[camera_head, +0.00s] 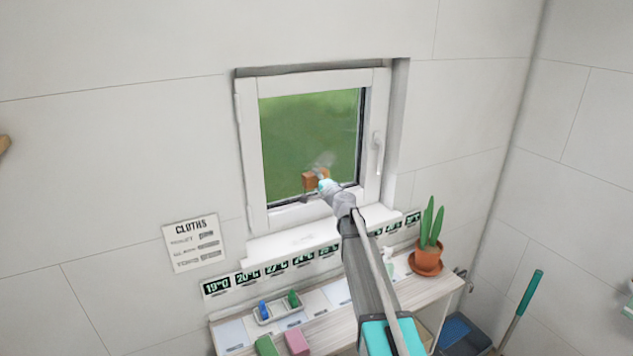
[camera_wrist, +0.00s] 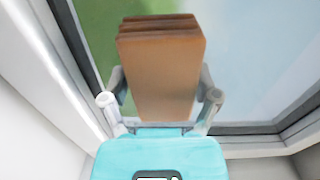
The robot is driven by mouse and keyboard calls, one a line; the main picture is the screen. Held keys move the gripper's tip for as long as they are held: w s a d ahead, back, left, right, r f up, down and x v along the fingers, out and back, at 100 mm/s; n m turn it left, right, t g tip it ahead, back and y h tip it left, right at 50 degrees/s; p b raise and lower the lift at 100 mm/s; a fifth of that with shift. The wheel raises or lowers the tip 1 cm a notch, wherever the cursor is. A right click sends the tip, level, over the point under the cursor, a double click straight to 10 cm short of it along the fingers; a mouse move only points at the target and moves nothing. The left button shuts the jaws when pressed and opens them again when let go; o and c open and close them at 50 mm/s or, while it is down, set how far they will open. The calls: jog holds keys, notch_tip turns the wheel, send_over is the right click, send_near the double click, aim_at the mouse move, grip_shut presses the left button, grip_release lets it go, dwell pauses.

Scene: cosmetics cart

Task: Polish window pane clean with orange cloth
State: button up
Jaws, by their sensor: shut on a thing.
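The window pane (camera_head: 300,135) is in a white frame on the wall, with green behind it. A whitish smear (camera_head: 323,160) shows on its lower right part. My gripper (camera_head: 318,181) is at the lower part of the pane, shut on the folded orange-brown cloth (camera_head: 309,181). In the wrist view the cloth (camera_wrist: 162,70) stands upright as a layered block between the two fingers (camera_wrist: 160,105). The pane (camera_wrist: 245,50) fills the background there, with a pale haze on the right. I cannot tell whether the cloth touches the glass.
A white sill (camera_head: 290,241) runs below the window, and a handle (camera_head: 378,150) sits on the frame's right side. A cloths sign (camera_head: 196,242) hangs at left.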

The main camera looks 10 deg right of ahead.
aim_at(337, 168)
jog(key=shift+x, duration=1)
dwell(0.6)
jog(key=shift+d, duration=0.15)
jog(key=shift+w+d, duration=0.2)
jog(key=shift+d, duration=0.6)
jog(key=shift+w+d, duration=0.25)
jog(key=shift+d, duration=0.55)
jog(key=shift+d, duration=0.15)
jog(key=shift+w+d, duration=0.3)
jog(key=shift+d, duration=0.35)
jog(key=shift+w+d, duration=0.3)
jog(key=shift+d, duration=0.35)
jog(key=shift+w+d, duration=0.1)
jog(key=shift+d, duration=0.2)
jog(key=shift+w+d, duration=0.25)
jog(key=shift+d, duration=0.65)
jog(key=shift+w+d, duration=0.3)
jog(key=shift+d, duration=0.55)
